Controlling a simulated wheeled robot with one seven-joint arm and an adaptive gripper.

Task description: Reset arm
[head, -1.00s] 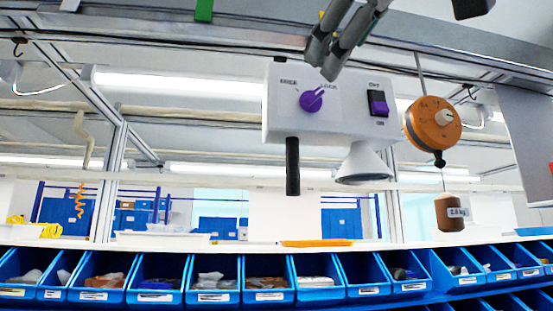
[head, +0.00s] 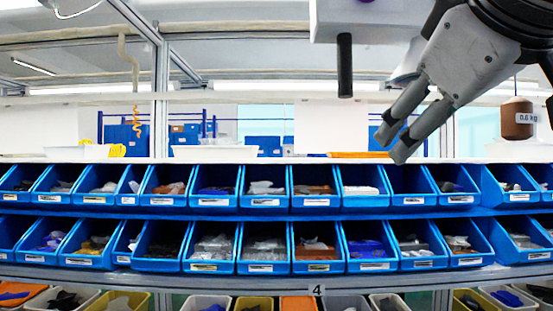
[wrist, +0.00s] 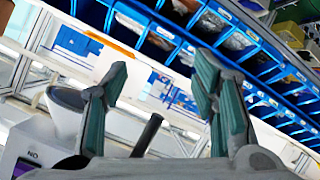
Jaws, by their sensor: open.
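My gripper (head: 398,146) is open and empty at the upper right of the head view, its fingers pointing down and left. In the wrist view my gripper (wrist: 160,85) shows two spread fingers with nothing between them. The white switch box (head: 368,22) is cut off by the top edge of the head view. Its black handle (head: 344,66) hangs below it, left of my gripper. The knob's face is almost wholly out of view. In the wrist view part of the box (wrist: 38,135) shows at the lower left, with the handle (wrist: 147,134) beyond the fingers.
Two rows of blue bins (head: 262,247) run across the shelves below. A brown hanging weight (head: 516,118) is right of my gripper. The white cone lamp (wrist: 66,105) is close to the left finger in the wrist view. The space under the box is free.

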